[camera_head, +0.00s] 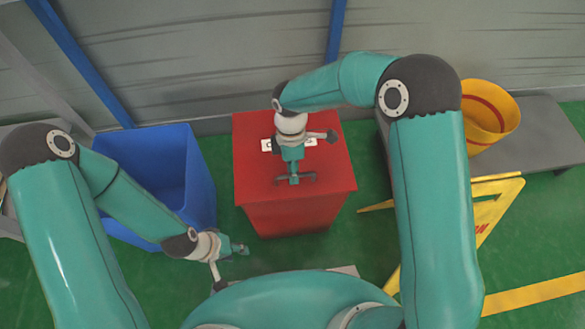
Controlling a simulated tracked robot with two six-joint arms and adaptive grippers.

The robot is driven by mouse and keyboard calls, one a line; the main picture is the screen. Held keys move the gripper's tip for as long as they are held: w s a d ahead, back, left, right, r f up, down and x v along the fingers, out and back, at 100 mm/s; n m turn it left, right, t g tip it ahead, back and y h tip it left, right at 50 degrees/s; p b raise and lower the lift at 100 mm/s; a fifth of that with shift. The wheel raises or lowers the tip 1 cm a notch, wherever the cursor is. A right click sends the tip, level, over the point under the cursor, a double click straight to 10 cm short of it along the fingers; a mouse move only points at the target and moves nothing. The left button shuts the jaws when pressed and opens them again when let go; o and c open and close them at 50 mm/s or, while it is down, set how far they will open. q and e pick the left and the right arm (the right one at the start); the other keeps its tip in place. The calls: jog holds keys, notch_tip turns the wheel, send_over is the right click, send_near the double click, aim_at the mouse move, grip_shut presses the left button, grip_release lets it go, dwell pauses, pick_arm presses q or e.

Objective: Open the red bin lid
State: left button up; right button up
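The red bin (292,216) stands on the green floor in the middle of the head view. Its flat red lid (325,170) appears shut, with a small white plate partly hidden behind my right gripper. My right gripper (295,179) is over the lid near its middle, pointing toward the bin's front edge. I cannot tell whether it touches the lid or whether its fingers are apart. My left gripper (242,249) is low, to the left of the red bin's front and apart from it. Its finger opening is too small to judge.
An open blue bin (197,185) stands left of the red bin. A yellow bucket (494,115) with a red band sits on a grey bench (548,135) at the right. A yellow floor sign (490,211) stands in front of the bench. A grey wall (225,60) closes the back.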

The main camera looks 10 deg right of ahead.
grip_shut()
jog(key=shift+r, duration=0.15)
